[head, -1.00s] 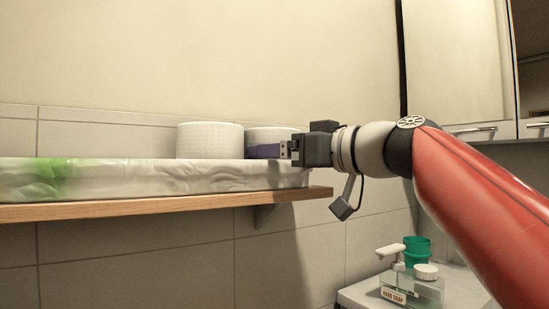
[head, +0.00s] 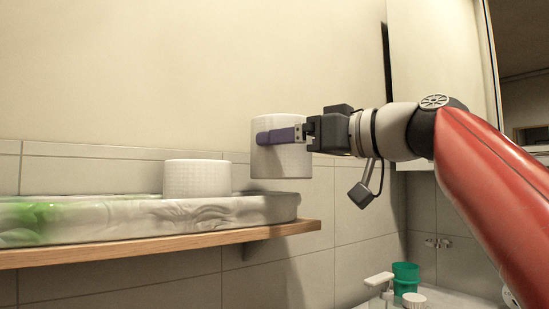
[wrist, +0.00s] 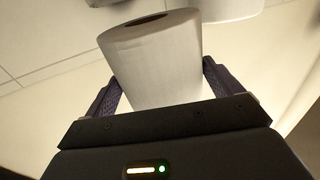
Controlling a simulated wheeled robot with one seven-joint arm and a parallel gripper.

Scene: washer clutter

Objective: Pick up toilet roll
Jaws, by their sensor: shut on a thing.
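A white toilet roll (head: 281,163) is held in the air above the right end of the shelf in the head view. My gripper (head: 280,135) is shut on it, with a purple finger across its near side. In the wrist view the toilet roll (wrist: 150,62) stands between my two dark purple fingers (wrist: 165,88), with its hollow core end showing. A second white roll (head: 197,178) sits on the white plastic-wrapped pack on the shelf, left of the held one and apart from it.
The white pack with a green patch (head: 120,222) lies on a wooden shelf (head: 200,245) along the tiled wall. A pale cabinet (head: 436,60) is at the right. A green cup (head: 404,277) and a white soap dispenser (head: 379,283) stand below right.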

